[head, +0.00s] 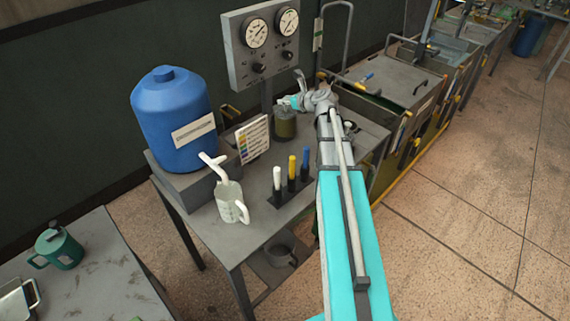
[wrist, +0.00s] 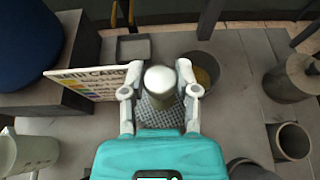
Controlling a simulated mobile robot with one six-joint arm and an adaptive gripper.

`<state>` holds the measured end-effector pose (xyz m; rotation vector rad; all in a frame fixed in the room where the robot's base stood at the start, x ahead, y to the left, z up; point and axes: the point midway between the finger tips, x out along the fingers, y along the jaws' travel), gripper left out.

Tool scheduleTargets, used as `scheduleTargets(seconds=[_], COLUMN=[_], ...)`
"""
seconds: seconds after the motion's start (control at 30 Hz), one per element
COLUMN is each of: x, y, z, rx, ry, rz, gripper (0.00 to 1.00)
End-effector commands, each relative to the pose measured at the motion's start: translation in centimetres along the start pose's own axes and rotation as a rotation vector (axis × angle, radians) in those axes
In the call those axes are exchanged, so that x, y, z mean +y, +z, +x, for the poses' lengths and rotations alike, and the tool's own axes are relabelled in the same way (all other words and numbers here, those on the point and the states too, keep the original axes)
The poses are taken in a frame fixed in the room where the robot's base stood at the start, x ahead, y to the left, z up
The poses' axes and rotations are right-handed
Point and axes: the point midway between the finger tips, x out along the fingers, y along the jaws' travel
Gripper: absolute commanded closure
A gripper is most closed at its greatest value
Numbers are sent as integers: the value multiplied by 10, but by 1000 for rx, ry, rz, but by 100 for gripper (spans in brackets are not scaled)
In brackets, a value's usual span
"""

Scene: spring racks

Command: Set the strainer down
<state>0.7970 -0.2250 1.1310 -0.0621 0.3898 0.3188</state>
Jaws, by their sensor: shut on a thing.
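The strainer shows in the wrist view as a grey mesh piece (wrist: 158,118) below a pale rounded top (wrist: 160,80). My gripper (wrist: 160,92) is shut on it, with one finger on each side. Its lower part is partly hidden by my gripper body, and I cannot tell whether it touches the bench. In the head view my gripper (head: 298,101) is over the far part of the grey bench (head: 237,240), beside a dark olive pot; the strainer is not clear there.
The pot (head: 285,125) with yellowish contents (wrist: 206,74) stands close to the strainer. A printed card (wrist: 85,82) and blue tank (head: 172,120) stand left. A clear jug (head: 229,203) and a rack of coloured tubes (head: 291,174) are nearer. Round containers (wrist: 290,140) stand right.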

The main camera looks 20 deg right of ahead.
Motion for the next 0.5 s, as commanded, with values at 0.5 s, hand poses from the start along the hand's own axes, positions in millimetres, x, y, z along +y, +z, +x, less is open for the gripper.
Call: scheduleTargets(seconds=[0.5], x=[1], y=[-17], z=[6], rx=[-2], ry=[17], rz=[-7], gripper=[100])
